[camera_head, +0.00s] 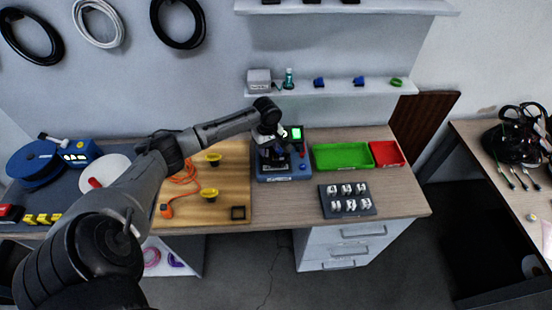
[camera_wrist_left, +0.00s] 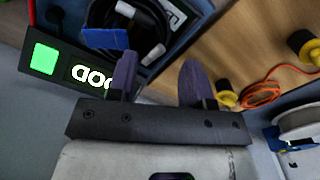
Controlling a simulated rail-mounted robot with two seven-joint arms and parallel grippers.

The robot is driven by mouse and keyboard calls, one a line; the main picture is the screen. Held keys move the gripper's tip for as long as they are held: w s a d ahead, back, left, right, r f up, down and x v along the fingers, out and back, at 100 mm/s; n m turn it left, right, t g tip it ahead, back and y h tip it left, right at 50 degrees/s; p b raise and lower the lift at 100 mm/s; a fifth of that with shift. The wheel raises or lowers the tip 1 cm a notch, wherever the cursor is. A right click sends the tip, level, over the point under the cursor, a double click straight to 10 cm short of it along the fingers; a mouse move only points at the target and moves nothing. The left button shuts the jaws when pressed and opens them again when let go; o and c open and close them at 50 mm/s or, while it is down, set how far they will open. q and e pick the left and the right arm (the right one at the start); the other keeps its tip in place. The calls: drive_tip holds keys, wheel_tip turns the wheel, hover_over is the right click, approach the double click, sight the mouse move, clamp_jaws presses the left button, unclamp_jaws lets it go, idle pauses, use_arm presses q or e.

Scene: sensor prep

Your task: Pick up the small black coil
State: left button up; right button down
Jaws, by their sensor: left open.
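A small black coil of cable (camera_wrist_left: 152,22) lies in the blue tester tray, with a blue piece (camera_wrist_left: 105,38) against it; it is partly cut off by the frame's top edge. In the head view the blue tester (camera_head: 298,172) stands on the bench with its lit green screen (camera_head: 296,133), and the coil there is largely hidden by my gripper. My left gripper (camera_head: 270,148) is over the tester. In the left wrist view its two dark fingers (camera_wrist_left: 158,75) are spread apart with nothing between them, close to the coil. My right gripper is not in view.
A green tray (camera_head: 343,156) and a red tray (camera_head: 387,153) stand right of the tester. A dark rack of white pieces (camera_head: 346,200) lies in front of them. The wooden board (camera_head: 222,170) on the left holds orange cord (camera_head: 183,190) and yellow-topped posts (camera_head: 209,194).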

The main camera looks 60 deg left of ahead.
sight(268, 158)
use_arm(q)
drive_tip(key=shift+s+a+f+b, duration=0.1)
drive_tip(key=shift+f+b, duration=0.3)
drive_tip(key=shift+f, duration=2.95)
drive_tip(key=c, duration=0.8)
